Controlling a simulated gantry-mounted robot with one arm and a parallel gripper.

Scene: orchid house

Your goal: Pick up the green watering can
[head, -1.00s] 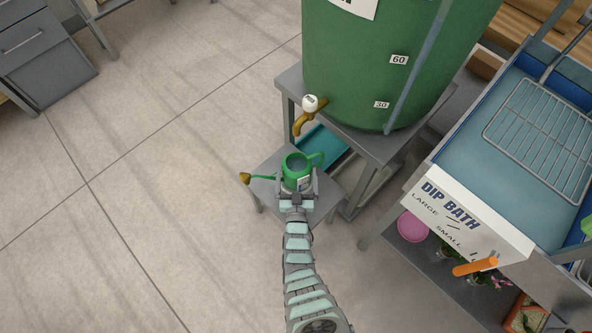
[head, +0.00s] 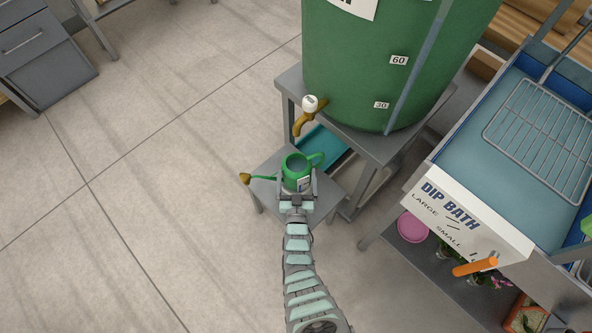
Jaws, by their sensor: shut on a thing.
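The green watering can (head: 289,168) is upright at a small grey stool (head: 262,190), just below the brass tap (head: 299,124) of the big green tank. Its spout points left and ends in a brass rose (head: 245,179). Its handle is on the right side. My gripper (head: 298,183) comes from the near side and is shut on the can's body, a finger at each side. A small pale label shows on the can between the fingers. I cannot tell whether the can's base touches the stool top.
The green tank (head: 350,60) stands on a grey stand (head: 378,148) behind the can, its tap close above. The dip bath (head: 535,130) and its bench are at the right, with an orange handle (head: 475,266) sticking out. Open floor (head: 120,170) lies at the left.

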